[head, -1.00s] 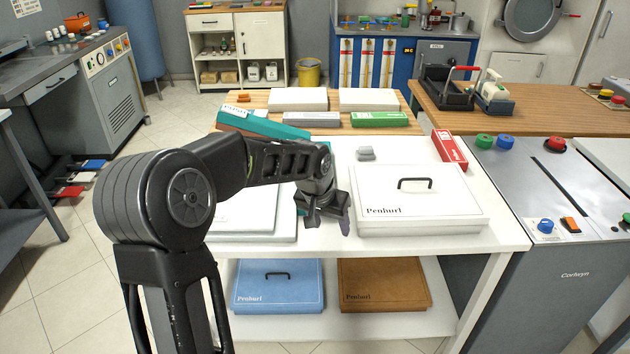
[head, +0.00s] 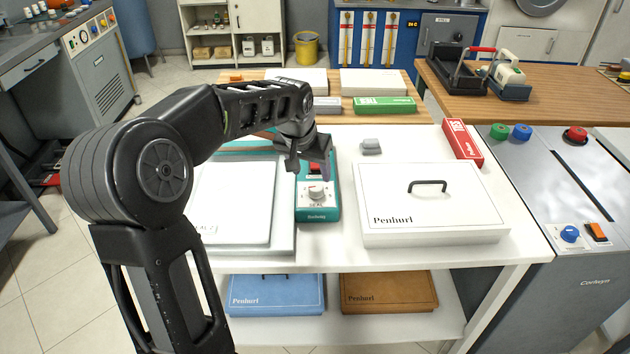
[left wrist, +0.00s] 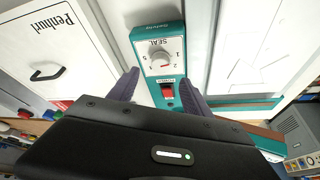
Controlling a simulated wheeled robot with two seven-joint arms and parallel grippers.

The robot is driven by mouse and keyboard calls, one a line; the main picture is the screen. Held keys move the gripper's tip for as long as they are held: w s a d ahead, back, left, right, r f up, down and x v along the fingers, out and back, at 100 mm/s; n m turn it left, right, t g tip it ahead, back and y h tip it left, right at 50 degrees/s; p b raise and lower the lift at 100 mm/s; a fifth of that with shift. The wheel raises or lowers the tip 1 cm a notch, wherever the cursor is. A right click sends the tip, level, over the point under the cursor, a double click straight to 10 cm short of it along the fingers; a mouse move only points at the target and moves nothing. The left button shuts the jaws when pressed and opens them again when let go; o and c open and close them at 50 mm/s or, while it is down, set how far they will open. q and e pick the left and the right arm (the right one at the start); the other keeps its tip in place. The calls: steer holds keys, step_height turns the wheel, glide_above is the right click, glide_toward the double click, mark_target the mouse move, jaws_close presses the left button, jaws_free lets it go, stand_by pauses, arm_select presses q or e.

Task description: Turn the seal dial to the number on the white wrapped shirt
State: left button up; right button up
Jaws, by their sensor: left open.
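The seal dial (head: 317,191) is a light round knob on the front panel of a teal sealer (head: 319,214). It also shows in the left wrist view (left wrist: 160,60), with small numbers around it and a red mark; its setting is too small to read surely. A red switch (left wrist: 168,90) is beside it. My left gripper (head: 309,167) is open and empty, pointing down above the sealer near the dial. In the left wrist view its fingers (left wrist: 159,78) stand apart, with the dial between and beyond them. A flat white piece (head: 236,200) lies left; I cannot tell whether it is the wrapped shirt. No shirt number is readable.
A white Penhurl box (head: 430,205) with a black handle stands right of the sealer. A small grey object (head: 371,147) and a red box (head: 462,141) lie behind it. Blue (head: 277,295) and brown (head: 388,292) boxes are on the lower shelf.

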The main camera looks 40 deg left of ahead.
mark_target(316, 187)
arm_select(q)
steer(key=shift+p+x, duration=0.35)
steer(key=shift+x, duration=3.65)
steer(key=shift+c, duration=0.2)
jaws_close()
